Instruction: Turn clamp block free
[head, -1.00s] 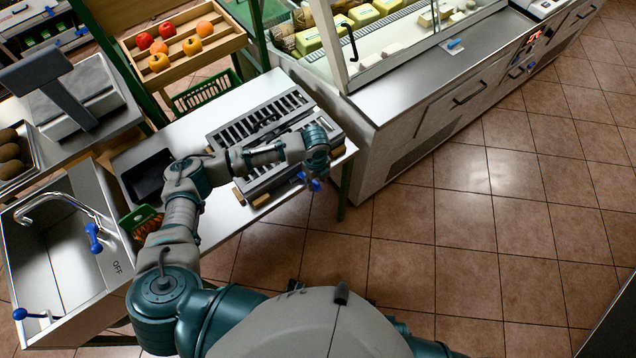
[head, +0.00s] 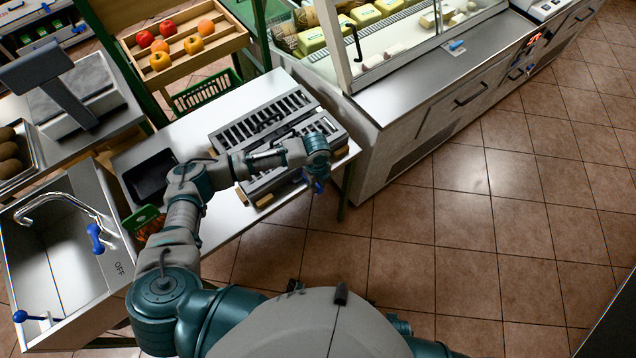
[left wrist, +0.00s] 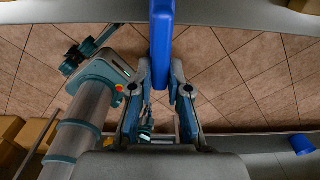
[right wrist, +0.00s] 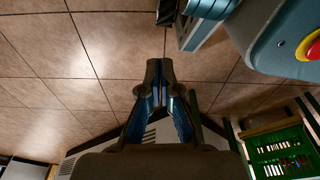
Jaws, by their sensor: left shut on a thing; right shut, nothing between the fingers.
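A grey slotted metal device (head: 262,118) lies on the white worktop, with wooden pieces along its front edge. My left arm reaches across it, and my left gripper (head: 317,182) is at its right end, by the worktop's edge. In the left wrist view, the left gripper (left wrist: 161,82) is shut on a long blue handle (left wrist: 162,38); a bit of this handle (head: 319,188) shows below the gripper in the head view. The clamp block cannot be made out apart from the device, which my arm partly hides. My right gripper (right wrist: 160,80) is shut and empty above the tiled floor.
A sink (head: 50,260) with blue-handled taps, a black tray (head: 150,176) and a green-handled brush (head: 140,217) are at the left. A glass display counter (head: 430,90) stands close on the right. A fruit crate (head: 180,60) is behind. The floor at right is clear.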

